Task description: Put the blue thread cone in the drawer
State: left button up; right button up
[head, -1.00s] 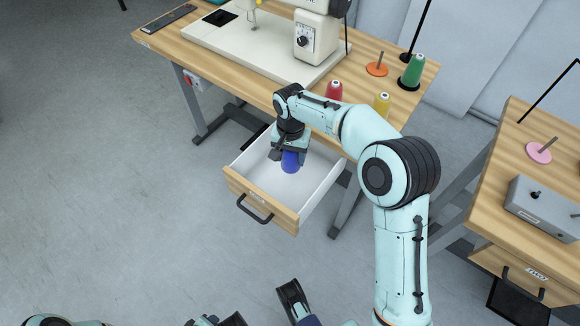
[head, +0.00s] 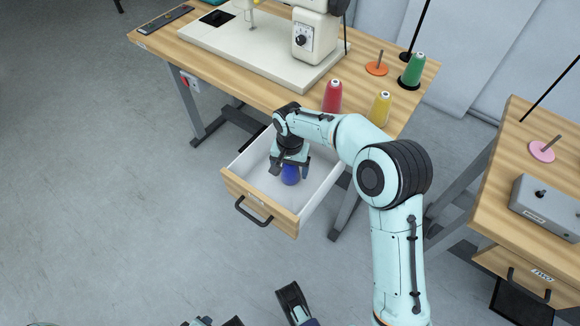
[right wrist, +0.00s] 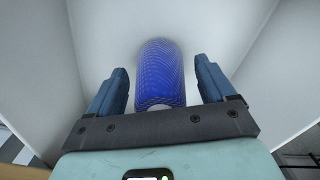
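The blue thread cone (head: 290,174) is inside the white drawer (head: 326,201), which is pulled out under the sewing table. My right gripper (head: 290,172) reaches down into the drawer over the cone. In the right wrist view the blue cone (right wrist: 160,75) is between the two fingers of the right gripper (right wrist: 161,88), with a visible gap on each side. The fingers are apart and not closed on it. I cannot tell whether the cone's far end touches the drawer floor.
Red (head: 332,97), yellow (head: 379,108) and green (head: 412,71) cones stand on the table beside the sewing machine (head: 312,40). A second table (head: 500,160) with a grey box (head: 545,205) is at the right. The drawer's front panel (head: 258,203) and side walls surround the gripper.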

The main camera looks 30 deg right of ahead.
jog(key=shift+r, duration=0.1)
jog(key=shift+r, duration=0.3)
pick_arm(q)
jog(key=s+d+r+g+h+p, duration=0.1)
jog(key=s+d+r+p, duration=0.1)
jog(key=s+r+p, duration=0.1)
jog(key=shift+s+d+r, duration=0.25)
jog(key=shift+s+d, duration=0.05)
jog(key=shift+s, duration=0.6)
pick_arm(e)
notch_tip(320, 180, up, 12)
jog(key=shift+f, duration=0.2)
